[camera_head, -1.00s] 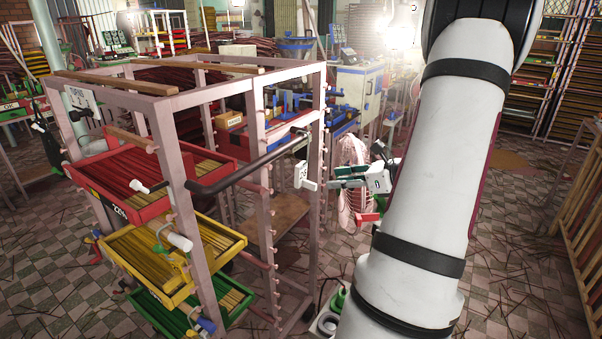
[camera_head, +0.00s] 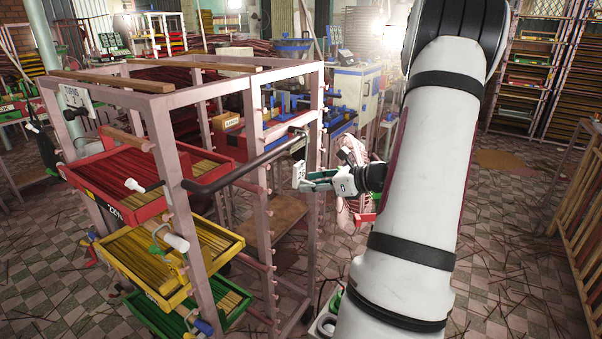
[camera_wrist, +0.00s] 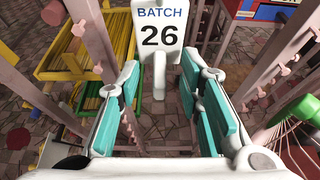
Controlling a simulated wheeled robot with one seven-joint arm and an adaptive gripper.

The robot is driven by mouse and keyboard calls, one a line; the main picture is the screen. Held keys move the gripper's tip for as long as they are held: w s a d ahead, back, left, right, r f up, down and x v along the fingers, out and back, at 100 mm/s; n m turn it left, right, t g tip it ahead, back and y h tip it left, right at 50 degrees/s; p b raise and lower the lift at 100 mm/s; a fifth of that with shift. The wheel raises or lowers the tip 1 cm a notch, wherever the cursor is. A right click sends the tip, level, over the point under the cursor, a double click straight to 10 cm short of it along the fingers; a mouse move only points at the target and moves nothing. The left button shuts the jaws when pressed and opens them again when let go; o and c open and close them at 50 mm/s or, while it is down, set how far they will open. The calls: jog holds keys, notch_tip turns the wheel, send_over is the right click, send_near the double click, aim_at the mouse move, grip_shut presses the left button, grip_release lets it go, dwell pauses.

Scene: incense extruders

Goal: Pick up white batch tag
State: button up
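The white batch tag (camera_wrist: 158,28) reads "BATCH 26" at the top of the wrist view. A narrow white stem hangs below its plate. It also shows small in the head view (camera_head: 298,172), beside the rack's near right post. My gripper (camera_wrist: 160,75) is open, with its teal-padded fingers on either side of the stem and clear gaps to both pads. In the head view my gripper (camera_head: 308,182) points left, with its fingertips at the tag. Whether anything touches the tag there is too small to tell.
The pinkish rack (camera_head: 164,130) holds a red tray (camera_head: 155,212), a yellow tray (camera_head: 178,300) and a green tray (camera_head: 220,325). A dark handle bar (camera_head: 240,170) runs along its side near the tag. Floor to the right is mostly open, with scattered sticks.

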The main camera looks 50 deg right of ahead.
aim_at(302, 173)
grip_shut()
jog(key=shift+r, duration=0.1)
jog(key=shift+r, duration=0.6)
notch_tip(302, 173, up, 2)
jog(key=shift+r+p, duration=0.15)
jog(key=shift+p, duration=0.2)
jog(key=s+a+r+p, duration=0.2)
jog(key=s+a+p, duration=0.1)
jog(key=s, duration=0.8)
jog(key=s+a+r+p, duration=0.2)
jog(key=s+a, duration=0.1)
jog(key=s, duration=0.9)
jog(key=shift+s+p, duration=0.25)
jog(key=shift+p, duration=0.15)
